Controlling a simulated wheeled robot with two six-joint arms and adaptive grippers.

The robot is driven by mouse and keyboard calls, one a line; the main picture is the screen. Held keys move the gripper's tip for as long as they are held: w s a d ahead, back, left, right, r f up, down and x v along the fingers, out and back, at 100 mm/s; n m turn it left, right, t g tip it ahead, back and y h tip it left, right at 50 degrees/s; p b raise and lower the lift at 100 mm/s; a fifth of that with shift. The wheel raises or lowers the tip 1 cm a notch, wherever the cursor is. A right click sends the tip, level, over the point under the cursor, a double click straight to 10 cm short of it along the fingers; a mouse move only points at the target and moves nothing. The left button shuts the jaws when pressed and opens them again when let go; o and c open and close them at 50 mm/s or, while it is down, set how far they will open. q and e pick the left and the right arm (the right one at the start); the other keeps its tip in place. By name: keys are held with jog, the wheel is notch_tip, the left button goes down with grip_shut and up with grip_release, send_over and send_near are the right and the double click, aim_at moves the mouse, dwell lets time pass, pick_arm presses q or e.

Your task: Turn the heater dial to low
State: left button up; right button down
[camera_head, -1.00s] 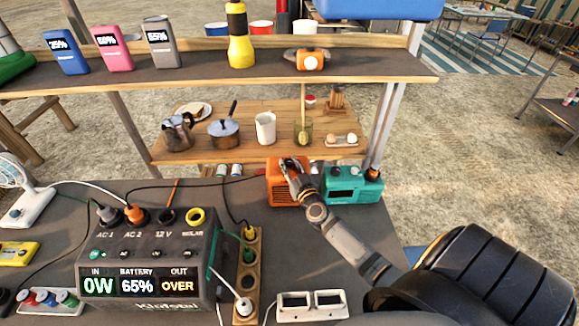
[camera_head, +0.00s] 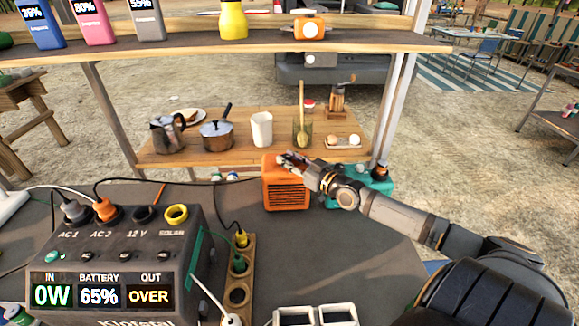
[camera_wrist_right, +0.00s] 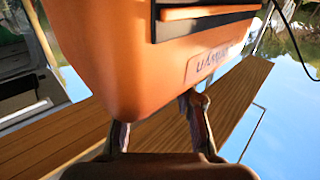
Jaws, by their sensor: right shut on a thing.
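The orange heater (camera_head: 287,192), a box with a dark slatted grille, stands at the back edge of the grey table. My right gripper (camera_head: 289,159) is at the heater's top, with its arm coming in from the right. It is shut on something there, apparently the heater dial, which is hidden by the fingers. In the right wrist view the heater (camera_wrist_right: 130,50) fills the upper part, and my right gripper's fingers (camera_wrist_right: 157,118) reach up to its body. The dial's setting cannot be read. My left gripper is not in view.
A teal device (camera_head: 372,187) stands close right of the heater, partly behind my arm. A power station (camera_head: 120,255) at front left reads 0W, 65% and OVER. A socket strip (camera_head: 238,268) lies beside it. Table space in front of the heater is clear.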

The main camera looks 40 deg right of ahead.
dwell(0.3)
jog(key=c, duration=1)
grip_release()
